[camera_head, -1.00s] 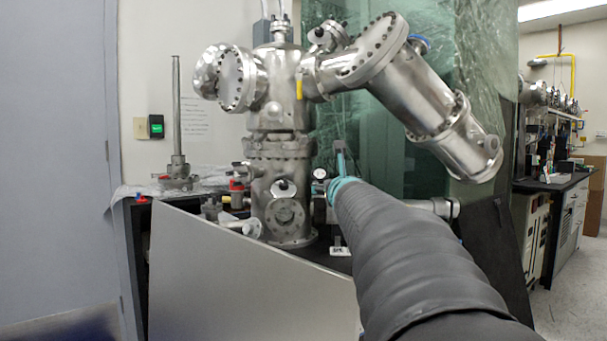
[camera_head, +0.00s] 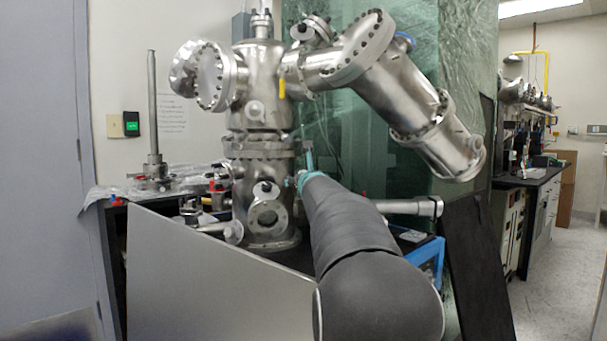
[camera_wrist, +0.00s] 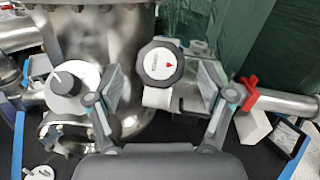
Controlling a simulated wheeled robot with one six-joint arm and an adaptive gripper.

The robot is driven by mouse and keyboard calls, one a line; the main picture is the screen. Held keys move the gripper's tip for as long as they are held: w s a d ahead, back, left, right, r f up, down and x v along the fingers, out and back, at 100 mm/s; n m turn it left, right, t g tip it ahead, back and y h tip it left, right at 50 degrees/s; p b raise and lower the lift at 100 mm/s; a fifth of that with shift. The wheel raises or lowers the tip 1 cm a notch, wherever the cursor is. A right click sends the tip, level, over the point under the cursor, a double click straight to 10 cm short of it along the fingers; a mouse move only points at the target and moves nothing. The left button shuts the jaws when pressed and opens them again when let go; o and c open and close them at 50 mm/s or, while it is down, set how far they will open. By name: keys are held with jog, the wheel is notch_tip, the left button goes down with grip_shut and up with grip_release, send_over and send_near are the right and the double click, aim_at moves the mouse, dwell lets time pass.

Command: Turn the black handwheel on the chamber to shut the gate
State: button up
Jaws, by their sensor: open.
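The black handwheel (camera_wrist: 160,63) has a scalloped black rim and a white face with a red mark. In the wrist view it sits between the two fingers of my gripper (camera_wrist: 162,92), farther out toward the chamber, with a gap visible on each side. My gripper is open and holds nothing. The steel chamber (camera_head: 262,105) stands at the centre of the head view, with its lower body (camera_wrist: 100,40) behind the handwheel in the wrist view. In the head view my arm hides the handwheel and most of my gripper.
A second knob with a white face (camera_wrist: 68,84) sits left of my gripper in the wrist view. A red valve handle (camera_wrist: 249,94) on a steel pipe is close beside the right finger. A grey panel (camera_head: 205,285) stands in front of the chamber. Open floor (camera_head: 565,270) shows at right.

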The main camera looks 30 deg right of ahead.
jog(key=shift+p+x, duration=0.4)
jog(key=shift+x, duration=1.05)
jog(key=c, duration=1.2)
